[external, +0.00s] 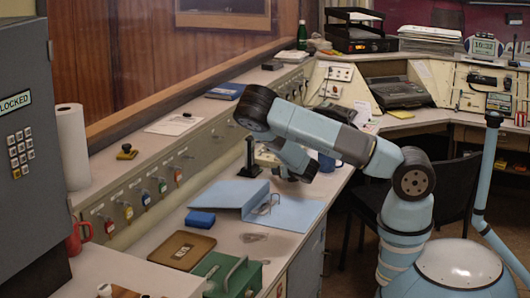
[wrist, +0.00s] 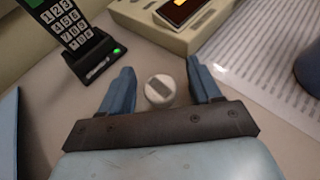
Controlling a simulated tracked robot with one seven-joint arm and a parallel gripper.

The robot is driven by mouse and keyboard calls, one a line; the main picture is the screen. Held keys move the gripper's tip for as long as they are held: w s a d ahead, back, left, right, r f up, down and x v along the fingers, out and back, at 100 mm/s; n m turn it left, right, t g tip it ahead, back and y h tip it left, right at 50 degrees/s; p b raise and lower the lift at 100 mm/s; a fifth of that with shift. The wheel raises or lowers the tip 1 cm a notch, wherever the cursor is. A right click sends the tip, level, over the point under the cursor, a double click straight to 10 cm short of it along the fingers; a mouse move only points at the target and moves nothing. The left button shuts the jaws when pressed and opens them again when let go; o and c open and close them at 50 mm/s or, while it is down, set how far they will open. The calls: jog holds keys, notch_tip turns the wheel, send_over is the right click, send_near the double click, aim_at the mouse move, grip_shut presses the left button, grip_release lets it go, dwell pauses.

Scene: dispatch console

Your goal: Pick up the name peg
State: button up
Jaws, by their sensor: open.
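In the wrist view a small round white piece with a grey rectangle on its top (wrist: 160,90) stands on the pale desk; it looks like the name peg, though I cannot read any name on it. My gripper (wrist: 160,68) is open above it, one blue finger to its left and one to its right, with a gap on each side. In the external view my gripper (external: 291,172) is low over the desk beyond the blue folder. The peg is not distinguishable there.
A black handset in its cradle (wrist: 88,58) stands left of the fingers; it shows in the external view (external: 250,158). A beige device (wrist: 175,25) lies ahead, and a printed sheet (wrist: 255,80) right. A blue mug (external: 327,162) stands close by. A blue folder (external: 285,212) lies nearer.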

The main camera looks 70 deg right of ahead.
jog(key=shift+w+d+f, duration=0.2)
jog(key=shift+w+d, duration=0.05)
jog(key=shift+w, duration=0.05)
jog(key=c, duration=1)
